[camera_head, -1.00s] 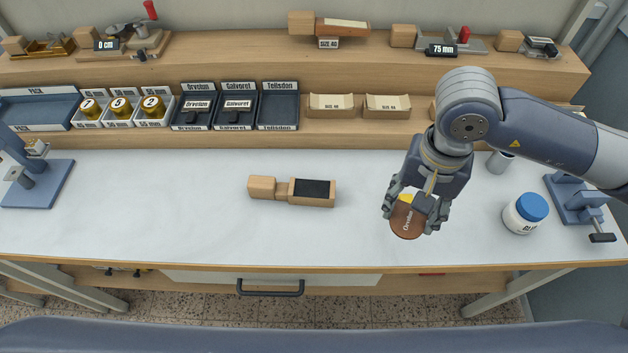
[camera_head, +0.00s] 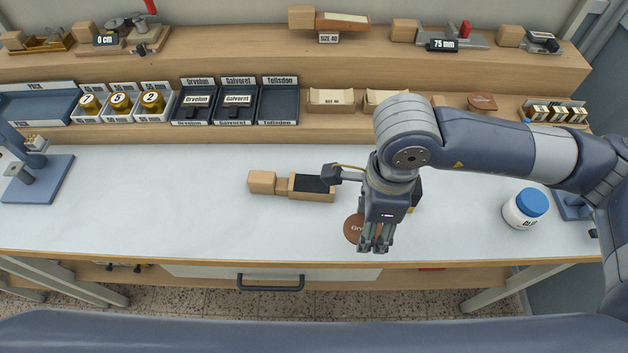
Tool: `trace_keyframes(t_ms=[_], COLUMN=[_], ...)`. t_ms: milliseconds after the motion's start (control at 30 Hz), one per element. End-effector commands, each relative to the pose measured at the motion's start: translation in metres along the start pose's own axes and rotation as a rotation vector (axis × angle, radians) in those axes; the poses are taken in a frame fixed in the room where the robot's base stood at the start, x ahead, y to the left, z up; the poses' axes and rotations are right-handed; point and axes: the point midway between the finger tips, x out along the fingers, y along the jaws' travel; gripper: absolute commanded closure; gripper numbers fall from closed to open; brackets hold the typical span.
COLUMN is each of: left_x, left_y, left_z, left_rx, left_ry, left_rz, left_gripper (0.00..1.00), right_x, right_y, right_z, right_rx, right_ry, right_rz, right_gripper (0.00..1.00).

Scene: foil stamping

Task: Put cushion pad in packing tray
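My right gripper (camera_head: 375,243) points down over the front of the bench. A round brown piece (camera_head: 353,228) with light lettering shows beside and behind its fingers; it appears gripped, though the contact is partly hidden. A blue tray with a label reading like "PACK" (camera_head: 40,122) stands at the far left; I take it for the packing tray, and its visible floor looks empty. No thing is clearly marked as the cushion pad, so I cannot tell which it is. My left gripper is not in view.
A wooden block with a dark top (camera_head: 311,185) lies mid-bench, partly behind my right wrist. A blue-lidded jar (camera_head: 526,208) stands right. Labelled dark trays (camera_head: 278,121), white bins with gold pieces (camera_head: 120,116) and kraft trays (camera_head: 331,108) line the shelf.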

Motion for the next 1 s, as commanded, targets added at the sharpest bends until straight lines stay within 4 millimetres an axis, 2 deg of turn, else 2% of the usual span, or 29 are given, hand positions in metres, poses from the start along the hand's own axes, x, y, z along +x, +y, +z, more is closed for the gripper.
trace_keyframes(t_ms=[367,800,1000], left_x=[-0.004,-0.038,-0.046], left_y=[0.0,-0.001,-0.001], left_z=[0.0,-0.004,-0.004], left_rx=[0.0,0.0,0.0], left_ry=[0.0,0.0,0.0], left_rz=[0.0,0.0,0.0], left_gripper=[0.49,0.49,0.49], right_x=[-0.001,0.005,0.01], right_y=[-0.005,-0.079,-0.104], right_z=[0.005,0.062,0.081], right_rx=[0.003,0.005,0.003], right_ry=[-0.001,0.001,0.001], right_rz=[0.001,0.001,0.001], right_gripper=[0.59,0.59,0.59])
